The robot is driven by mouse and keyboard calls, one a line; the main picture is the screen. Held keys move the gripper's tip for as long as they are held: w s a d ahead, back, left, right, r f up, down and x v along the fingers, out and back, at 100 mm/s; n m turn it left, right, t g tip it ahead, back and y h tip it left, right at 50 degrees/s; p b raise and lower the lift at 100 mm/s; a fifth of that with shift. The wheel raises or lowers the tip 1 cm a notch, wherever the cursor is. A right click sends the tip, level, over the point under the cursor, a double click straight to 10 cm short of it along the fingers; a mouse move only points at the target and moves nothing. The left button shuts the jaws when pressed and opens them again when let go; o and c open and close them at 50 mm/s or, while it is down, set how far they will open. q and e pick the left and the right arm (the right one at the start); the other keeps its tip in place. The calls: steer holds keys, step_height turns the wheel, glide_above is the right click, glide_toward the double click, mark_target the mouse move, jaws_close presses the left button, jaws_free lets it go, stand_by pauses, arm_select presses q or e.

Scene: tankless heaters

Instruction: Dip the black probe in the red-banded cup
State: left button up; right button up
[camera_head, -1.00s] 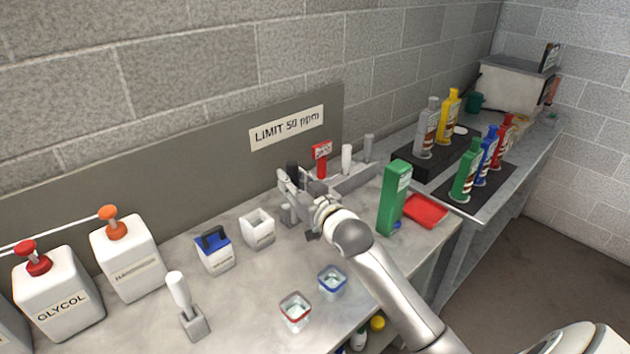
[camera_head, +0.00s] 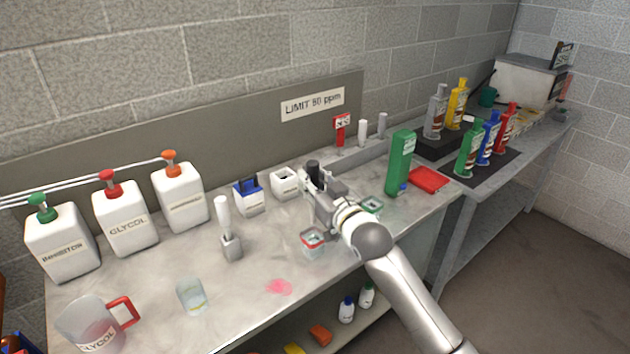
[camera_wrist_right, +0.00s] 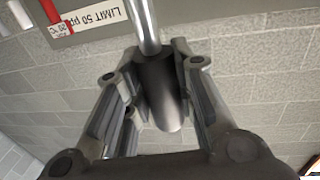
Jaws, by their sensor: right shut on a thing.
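My right gripper (camera_head: 315,182) is shut on the black probe (camera_head: 313,168), whose dark handle top shows above the fingers. In the right wrist view the black handle (camera_wrist_right: 158,85) sits between the fingers, with a grey metal stem (camera_wrist_right: 146,25) beyond it. My left gripper is not in view.
A second small cup (camera_head: 372,205) stands right of my right wrist. The probe rack (camera_head: 358,155) is behind, with a red-tagged probe (camera_head: 340,130). A white-handled tool (camera_head: 225,218) stands left. A pink spill (camera_head: 279,287), glass (camera_head: 191,296) and jug (camera_head: 92,325) are at front left.

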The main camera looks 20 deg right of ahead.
steer(key=f+b, duration=0.2)
steer(key=shift+s+a+f, duration=0.1)
steer(key=shift+s+f, duration=0.1)
steer(key=shift+f, duration=0.15)
steer(key=shift+f+b, duration=0.3)
steer(key=shift+b, duration=0.05)
step_height(320, 180, down, 3)
steer(key=shift+f+b, duration=0.15)
steer(key=shift+b, duration=0.65)
steer(key=shift+f+b, duration=0.3)
steer(key=shift+f, duration=0.45)
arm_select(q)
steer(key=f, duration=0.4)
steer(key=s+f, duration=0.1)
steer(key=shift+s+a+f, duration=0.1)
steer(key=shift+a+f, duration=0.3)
arm_select(e)
steer(key=shift+f, duration=0.25)
arm_select(q)
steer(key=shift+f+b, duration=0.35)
steer(key=shift+b, duration=0.1)
arm_select(e)
steer(key=shift+f, duration=0.8)
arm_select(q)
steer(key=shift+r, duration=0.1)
arm_select(e)
steer(key=shift+r, duration=0.15)
